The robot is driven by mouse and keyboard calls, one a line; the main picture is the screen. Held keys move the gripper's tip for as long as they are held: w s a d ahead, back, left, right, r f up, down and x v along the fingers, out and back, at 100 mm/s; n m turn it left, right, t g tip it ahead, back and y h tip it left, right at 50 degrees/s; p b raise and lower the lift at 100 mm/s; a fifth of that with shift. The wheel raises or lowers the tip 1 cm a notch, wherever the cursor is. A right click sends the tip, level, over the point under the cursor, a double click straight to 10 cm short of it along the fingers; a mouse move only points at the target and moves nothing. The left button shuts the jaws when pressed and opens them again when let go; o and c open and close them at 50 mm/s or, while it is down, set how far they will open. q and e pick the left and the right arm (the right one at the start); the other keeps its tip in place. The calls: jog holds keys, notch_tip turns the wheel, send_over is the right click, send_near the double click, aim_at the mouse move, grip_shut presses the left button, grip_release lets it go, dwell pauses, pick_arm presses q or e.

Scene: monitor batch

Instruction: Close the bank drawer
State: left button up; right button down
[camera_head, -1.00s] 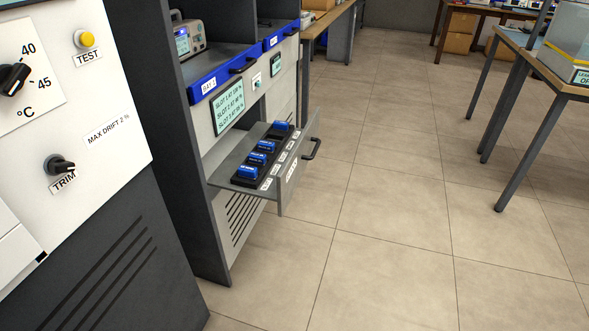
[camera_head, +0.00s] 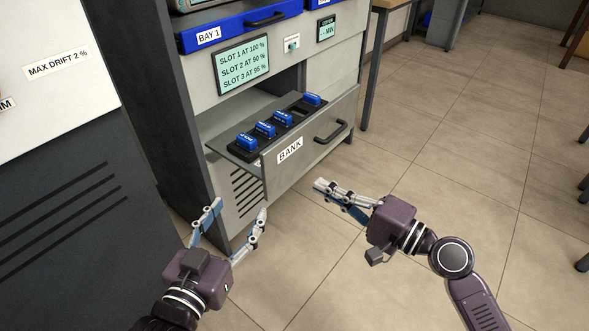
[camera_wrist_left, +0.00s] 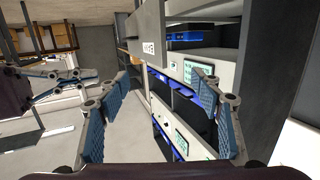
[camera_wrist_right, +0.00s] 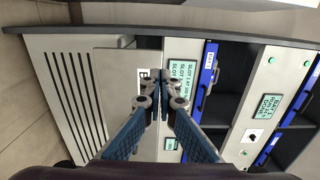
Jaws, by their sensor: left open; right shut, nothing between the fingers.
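The bank drawer (camera_head: 312,145) is pulled out of the grey cabinet, its front labelled BANK and fitted with a dark handle (camera_head: 331,131). Several blue battery packs (camera_head: 266,129) stand in a black holder inside it. The drawer front also shows in the right wrist view (camera_wrist_right: 115,75). My left gripper (camera_head: 236,210) is open and empty, in front of and below the drawer's left end, apart from it. My right gripper (camera_head: 320,187) is shut and empty, below and in front of the drawer's handle end, not touching it.
A screen (camera_head: 243,64) listing slot charges sits above the drawer. The blue-edged BAY 1 shelf (camera_head: 240,32) is over that. A dark cabinet (camera_head: 75,200) stands at the left.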

send_near(265, 157)
jog(key=b+x, duration=0.1)
jog(key=x, duration=0.5)
jog(key=shift+w+a, duration=0.1)
jog(key=shift+w, duration=0.05)
pick_arm(q)
jog(key=shift+w+d+r+t+h, duration=0.2)
jog(key=shift+r+t, duration=0.45)
jog(key=shift+r, duration=0.65)
jog(key=shift+s+d+r+t+h, duration=0.1)
jog(key=shift+r+t+h, duration=0.2)
jog(key=shift+r+t, duration=0.7)
pick_arm(e)
jog(key=shift+w+a, duration=0.2)
jog(key=shift+a, duration=0.1)
pick_arm(q)
jog(key=shift+r+g, duration=0.3)
jog(key=shift+g, duration=0.05)
